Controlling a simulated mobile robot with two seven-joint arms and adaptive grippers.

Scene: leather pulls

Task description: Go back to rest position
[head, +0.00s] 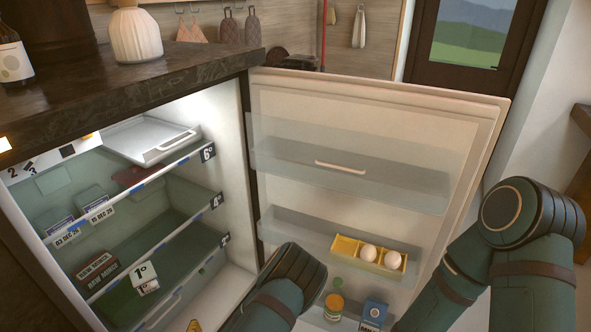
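Neither gripper shows in the head view. Dark green links of my arms come in at the bottom centre and at the right edge, and their ends lie hidden or out of frame. The fridge (246,165) stands open under a dark counter (150,85). Its door (385,95) is swung wide to the right. My arm links overlap the lower part of the door and its right edge in the picture. I cannot tell whether they touch it.
The door shelves hold a yellow egg tray (345,246) with two eggs, an orange jar (333,307) and a blue-and-white carton (373,314). Inside are labelled boxes (97,270) and glass shelves. A white vase (135,36) and a bottle (13,55) stand on the counter.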

